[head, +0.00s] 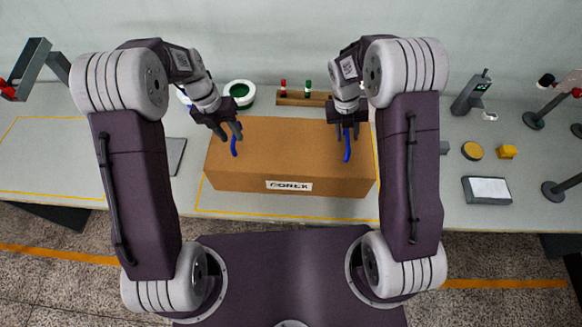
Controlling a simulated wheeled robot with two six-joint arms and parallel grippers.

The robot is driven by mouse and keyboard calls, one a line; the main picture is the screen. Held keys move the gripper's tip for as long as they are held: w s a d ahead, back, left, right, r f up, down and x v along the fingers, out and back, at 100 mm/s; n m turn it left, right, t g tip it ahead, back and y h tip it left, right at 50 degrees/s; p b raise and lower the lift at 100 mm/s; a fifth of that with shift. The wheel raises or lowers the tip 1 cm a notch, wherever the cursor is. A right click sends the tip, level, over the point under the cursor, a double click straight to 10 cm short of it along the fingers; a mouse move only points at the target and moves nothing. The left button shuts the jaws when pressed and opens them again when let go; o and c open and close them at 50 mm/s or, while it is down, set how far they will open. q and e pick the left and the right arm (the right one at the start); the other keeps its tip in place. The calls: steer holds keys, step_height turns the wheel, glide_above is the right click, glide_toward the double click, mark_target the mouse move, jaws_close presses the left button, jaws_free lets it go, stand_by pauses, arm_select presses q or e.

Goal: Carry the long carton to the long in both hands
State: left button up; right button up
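The long brown carton (290,160) lies on the table in the middle of the head view, with a white printed label on its front side. Two blue handles stand on its top, a left one (234,147) and a right one (347,150). My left gripper (230,134) is over the left handle, its fingers apart. My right gripper (347,133) is over the right handle, its fingers apart on either side of the blue. The fingers partly hide both handles, and I cannot tell whether they touch them.
A yellow outline (270,214) runs around the carton on the grey table. Another yellow-outlined area (40,155) at the left looks mostly clear. A green-rimmed round item (240,92) and a wooden rack (303,98) stand behind the carton. Small items and stands occupy the right.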

steer(key=shift+s, duration=0.15)
arm_select(q)
step_height(320, 180, up, 9)
steer(key=a, duration=0.1)
steer(key=shift+a, duration=0.35)
arm_select(e)
step_height(320, 180, up, 12)
steer(key=a, duration=0.2)
steer(key=shift+w+a, duration=0.15)
steer(key=shift+w, duration=0.1)
arm_select(q)
steer(key=shift+f, duration=0.1)
arm_select(e)
steer(key=shift+f, duration=0.1)
